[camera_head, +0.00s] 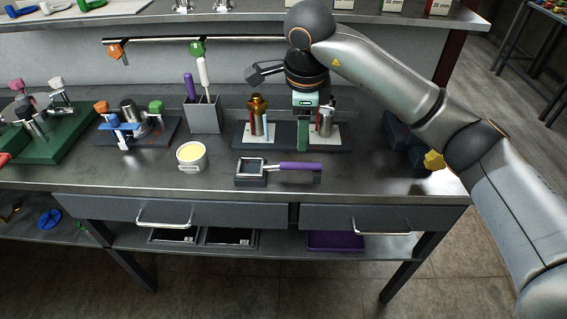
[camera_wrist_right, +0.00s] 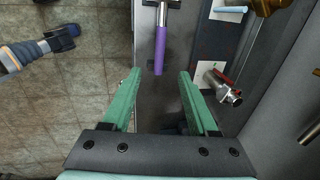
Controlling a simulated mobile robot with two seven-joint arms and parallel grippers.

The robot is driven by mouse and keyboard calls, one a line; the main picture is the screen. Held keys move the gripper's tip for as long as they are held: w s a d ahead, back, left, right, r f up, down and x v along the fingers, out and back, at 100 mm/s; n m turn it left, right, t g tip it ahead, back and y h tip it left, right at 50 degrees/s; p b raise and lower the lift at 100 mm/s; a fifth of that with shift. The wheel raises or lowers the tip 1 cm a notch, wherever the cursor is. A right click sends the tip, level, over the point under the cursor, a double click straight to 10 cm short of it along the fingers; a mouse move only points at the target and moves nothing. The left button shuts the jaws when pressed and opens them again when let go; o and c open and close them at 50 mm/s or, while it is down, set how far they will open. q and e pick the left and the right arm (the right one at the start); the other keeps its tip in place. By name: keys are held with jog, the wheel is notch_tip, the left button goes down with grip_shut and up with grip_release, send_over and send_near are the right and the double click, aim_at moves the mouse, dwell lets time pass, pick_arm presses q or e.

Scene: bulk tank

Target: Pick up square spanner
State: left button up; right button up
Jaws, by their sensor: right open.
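The square spanner, with a purple handle (camera_head: 299,166) and a square metal head (camera_head: 252,169), lies near the bench's front edge, its handle pointing right. In the right wrist view its handle (camera_wrist_right: 160,50) points down toward the gap between my fingers, and its head is mostly cut off at the top. My right gripper (camera_head: 303,133) is open, with green fingers, and holds nothing. In the head view it appears behind the spanner. In the wrist view the handle end lies ahead of the fingertips (camera_wrist_right: 158,78).
A dark tray (camera_head: 342,148) with a brass cylinder (camera_head: 257,117) and a metal valve piece (camera_head: 325,122) stands close to my right gripper. A cup of yellow stuff (camera_head: 191,156) and a tool holder (camera_head: 204,117) stand left. The bench front (camera_head: 380,185) right of the spanner is clear.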

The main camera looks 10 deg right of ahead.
send_over(296, 163)
jog(key=s, duration=0.2)
jog(key=s+x, duration=0.1)
jog(key=x, duration=0.5)
jog(key=shift+w+a+p+x, duration=0.1)
jog(key=shift+a+p+x, duration=0.05)
jog(key=shift+x, duration=0.8)
jog(key=shift+w+a+p+x, duration=0.1)
jog(key=shift+a+p+x, duration=0.1)
jog(key=shift+x, duration=0.75)
jog(key=shift+w+a+p+x, duration=0.1)
jog(key=shift+p+x, duration=0.05)
jog(key=shift+x, duration=0.85)
jog(key=shift+c, duration=0.3)
grip_shut()
jog(key=shift+r, duration=0.1)
